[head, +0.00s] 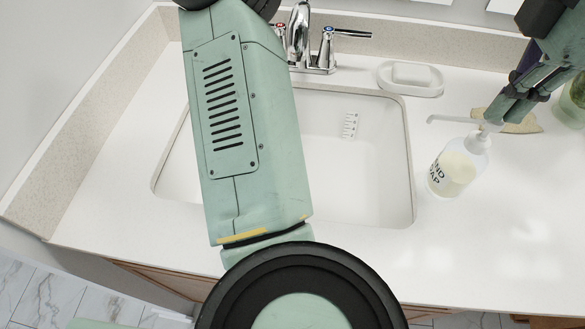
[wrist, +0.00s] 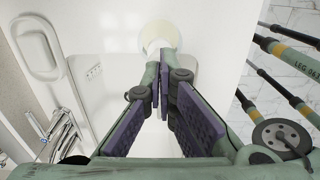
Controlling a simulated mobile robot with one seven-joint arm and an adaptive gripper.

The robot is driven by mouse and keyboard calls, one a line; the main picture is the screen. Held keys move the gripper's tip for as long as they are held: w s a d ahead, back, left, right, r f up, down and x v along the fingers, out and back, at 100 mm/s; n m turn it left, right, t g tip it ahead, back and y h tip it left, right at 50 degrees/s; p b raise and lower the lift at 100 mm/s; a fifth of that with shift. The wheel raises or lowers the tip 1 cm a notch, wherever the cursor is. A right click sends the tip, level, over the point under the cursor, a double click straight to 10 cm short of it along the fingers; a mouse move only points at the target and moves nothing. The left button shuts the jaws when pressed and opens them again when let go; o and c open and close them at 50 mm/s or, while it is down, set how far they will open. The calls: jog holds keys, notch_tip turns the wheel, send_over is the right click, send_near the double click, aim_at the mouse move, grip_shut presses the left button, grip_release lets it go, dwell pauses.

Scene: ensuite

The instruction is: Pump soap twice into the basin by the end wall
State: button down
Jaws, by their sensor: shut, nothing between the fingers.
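A clear soap bottle (head: 455,174) with pale soap and a "hand soap" label, partly readable, stands upright on the counter, right of the white basin (head: 370,190). Its pump spout (head: 445,120) points left towards the basin. My gripper (head: 492,120) is shut, with its fingertips at the top of the pump; I cannot tell whether they touch it. In the wrist view the bottle (wrist: 158,34) shows just beyond the shut fingertips (wrist: 163,66), which hide the pump head. My arm covers the left part of the basin in the head view.
A chrome faucet (head: 300,40) stands behind the basin. A soap dish (head: 410,90) with a white bar is at the back. A beige flat object (head: 522,124) and a green jar (head: 573,98) are right of the pump. The front right counter (head: 520,230) is clear.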

jog(key=shift+f+b, duration=0.7)
jog(key=shift+f, duration=0.4)
jog(key=shift+r, duration=0.2)
jog(key=shift+r+p, duration=1.6)
jog(key=shift+f, duration=0.2)
jog(key=shift+f+b, duration=1.3)
jog(key=shift+f, duration=0.35)
jog(key=shift+r, duration=0.1)
